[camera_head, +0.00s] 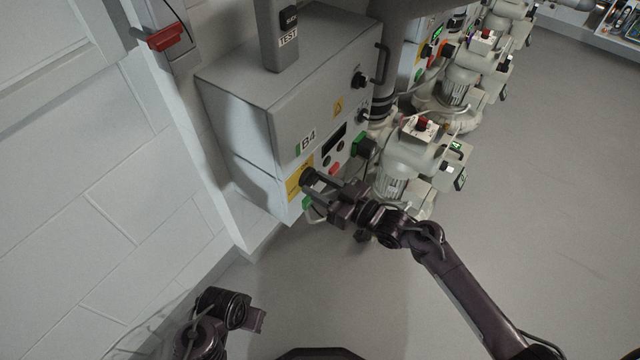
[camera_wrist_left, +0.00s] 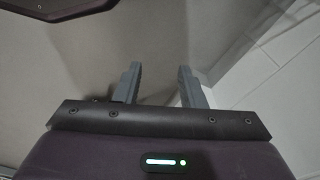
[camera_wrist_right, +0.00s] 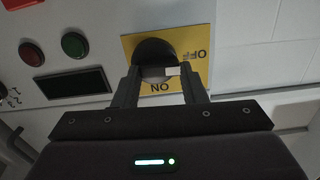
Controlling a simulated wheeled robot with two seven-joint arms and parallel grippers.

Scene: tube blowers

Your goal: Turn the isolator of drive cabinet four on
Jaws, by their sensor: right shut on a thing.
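The grey drive cabinet marked B4 (camera_head: 285,115) hangs on the wall. Its isolator is a black rotary knob (camera_wrist_right: 155,55) on a yellow plate (camera_wrist_right: 200,42) with ON and OFF lettering; in the head view the yellow plate (camera_head: 293,184) sits low on the cabinet front. My right gripper (camera_head: 315,184) is shut on the knob, one finger on each side in the right wrist view. A pale mark shows on the knob, between the two words. My left gripper (camera_wrist_left: 160,75) is open and empty, with pale floor and wall beyond its fingers.
Red (camera_wrist_right: 31,53) and green (camera_wrist_right: 75,45) buttons and a dark display (camera_wrist_right: 75,83) are beside the yellow plate. Pale blower machines (camera_head: 405,165) stand right of the cabinet. A red handle (camera_head: 165,37) is on the wall at upper left. The floor at right is clear.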

